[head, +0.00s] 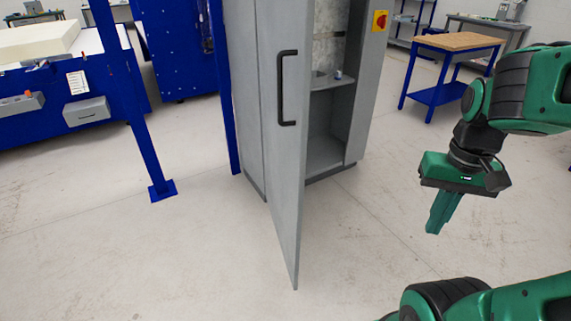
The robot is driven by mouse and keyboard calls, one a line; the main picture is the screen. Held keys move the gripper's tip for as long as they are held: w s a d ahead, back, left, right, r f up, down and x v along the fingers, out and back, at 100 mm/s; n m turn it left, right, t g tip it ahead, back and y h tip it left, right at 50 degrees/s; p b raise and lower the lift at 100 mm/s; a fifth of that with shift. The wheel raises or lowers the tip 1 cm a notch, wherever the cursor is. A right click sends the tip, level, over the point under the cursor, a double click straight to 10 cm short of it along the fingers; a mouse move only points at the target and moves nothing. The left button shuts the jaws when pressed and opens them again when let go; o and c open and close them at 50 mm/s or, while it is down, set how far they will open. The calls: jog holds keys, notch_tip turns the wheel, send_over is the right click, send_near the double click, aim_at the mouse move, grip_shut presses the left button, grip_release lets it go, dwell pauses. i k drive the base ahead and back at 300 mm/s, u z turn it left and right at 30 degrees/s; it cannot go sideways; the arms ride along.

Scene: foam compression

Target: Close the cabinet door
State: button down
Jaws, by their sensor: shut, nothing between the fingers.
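The grey cabinet (362,92) stands at the top centre of the head view. Its grey door (280,175) is open and swung out toward me, showing shelves inside. A black bar handle (281,90) is on the upper part of the door. My green gripper (434,229) is to the right of the door, apart from it, over the open floor. It points down with its fingers together and holds nothing.
A small item (338,74) sits on a cabinet shelf. A red and yellow switch (380,20) is on the cabinet's side. A blue table with a wooden top (458,42) stands behind at right. A blue post (150,150) and blue machine are at left. The floor between door and gripper is clear.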

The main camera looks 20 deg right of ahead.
aim_at(284, 27)
jog(key=u, duration=0.55)
jog(key=i, duration=0.75)
jog(key=u, duration=0.4)
